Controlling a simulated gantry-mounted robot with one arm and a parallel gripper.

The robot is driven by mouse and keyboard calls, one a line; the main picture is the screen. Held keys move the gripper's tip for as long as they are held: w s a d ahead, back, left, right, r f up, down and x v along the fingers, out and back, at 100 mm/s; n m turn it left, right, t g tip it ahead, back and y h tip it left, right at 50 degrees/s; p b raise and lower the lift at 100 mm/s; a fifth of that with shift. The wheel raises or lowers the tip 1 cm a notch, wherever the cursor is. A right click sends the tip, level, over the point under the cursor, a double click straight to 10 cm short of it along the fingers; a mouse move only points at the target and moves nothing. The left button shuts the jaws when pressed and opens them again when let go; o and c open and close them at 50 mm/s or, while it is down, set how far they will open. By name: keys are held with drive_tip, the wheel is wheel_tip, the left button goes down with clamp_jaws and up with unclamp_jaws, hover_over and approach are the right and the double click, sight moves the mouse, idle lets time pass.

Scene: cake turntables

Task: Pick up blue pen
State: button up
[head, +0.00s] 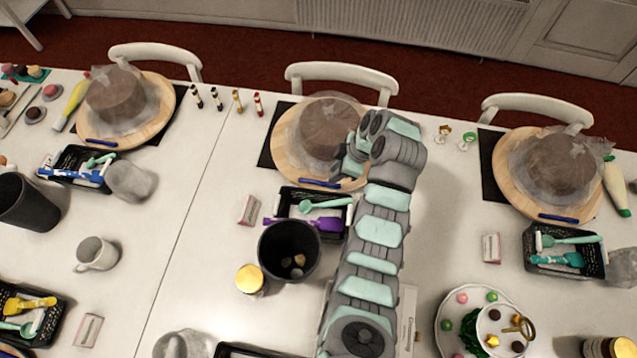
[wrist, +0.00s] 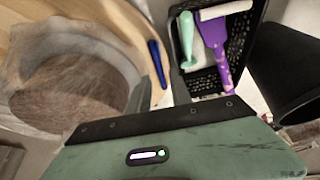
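A blue pen (head: 320,183) lies on the front edge of the middle round wooden board (head: 287,160), beside a brown cake (head: 325,128) under clear wrap. The pen also shows in the wrist view (wrist: 157,64), upper middle, between the cake and a black basket. Similar blue pens lie on the left board (head: 101,143) and the right board (head: 558,218). My gripper (head: 350,168) is over the right side of the middle board, to the right of the pen and apart from it.
A black basket (head: 283,205) with a mint spoon (head: 325,204) and a purple spatula (head: 325,224) stands just in front of the board. A black bin (head: 265,255) is in front of that. A white chair (head: 342,73) stands behind the table.

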sight(325, 183)
drive_tip(key=shift+w+x, duration=0.1)
drive_tip(key=shift+x, duration=1.6)
drive_tip(key=shift+w+x, duration=0.15)
drive_tip(key=shift+x, duration=1.55)
drive_tip(key=shift+d, duration=0.15)
drive_tip(key=shift+c, duration=0.2)
clamp_jaws()
